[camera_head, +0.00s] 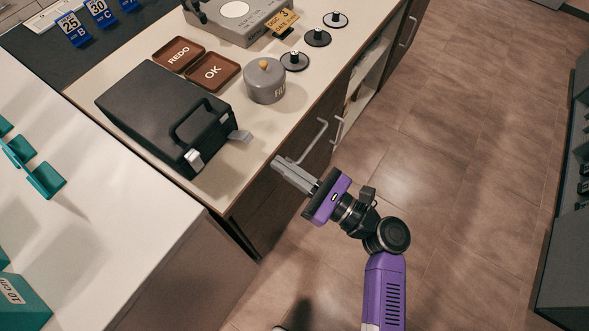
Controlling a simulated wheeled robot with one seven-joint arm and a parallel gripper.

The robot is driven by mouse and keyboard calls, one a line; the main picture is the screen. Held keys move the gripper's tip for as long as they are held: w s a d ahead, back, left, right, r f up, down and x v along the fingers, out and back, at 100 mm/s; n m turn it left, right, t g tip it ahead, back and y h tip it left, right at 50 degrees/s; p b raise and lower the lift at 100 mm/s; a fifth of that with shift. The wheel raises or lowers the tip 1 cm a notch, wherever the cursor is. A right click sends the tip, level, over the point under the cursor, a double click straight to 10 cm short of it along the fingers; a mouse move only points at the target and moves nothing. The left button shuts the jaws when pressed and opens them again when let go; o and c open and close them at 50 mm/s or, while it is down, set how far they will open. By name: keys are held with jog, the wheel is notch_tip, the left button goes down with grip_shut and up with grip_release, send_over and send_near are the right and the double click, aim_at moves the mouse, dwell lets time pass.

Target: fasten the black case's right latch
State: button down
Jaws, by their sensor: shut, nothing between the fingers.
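The black case (150,105) lies closed on the counter, its handle (188,118) and latch side facing the lower right. Its right latch (240,136) is a grey tab that sticks outward from the case, clear of its front. The other latch (194,158) sits at the near lower corner, close against the case. My gripper (276,163) is purple with grey fingers. It is shut and empty, to the right of and below the right latch, by the counter's edge and apart from the case.
A grey lidded pot (265,82) stands behind the right latch. Brown REDO (177,53) and OK (212,71) trays lie behind the case. Several black discs with knobs line the counter's edge. A drawer handle (310,142) juts out near my gripper. Floor at right is clear.

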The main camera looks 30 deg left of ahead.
aim_at(265, 160)
jog(key=shift+w+a+r, duration=0.1)
jog(key=shift+a+r, duration=0.05)
jog(key=shift+a, duration=0.75)
jog(key=shift+w+a+r, duration=0.1)
jog(key=shift+a+r, duration=0.1)
jog(key=shift+a, duration=0.7)
jog(key=shift+w+a+r, duration=0.1)
jog(key=shift+a+r, duration=0.05)
jog(key=shift+a, duration=0.75)
jog(key=shift+r, duration=0.1)
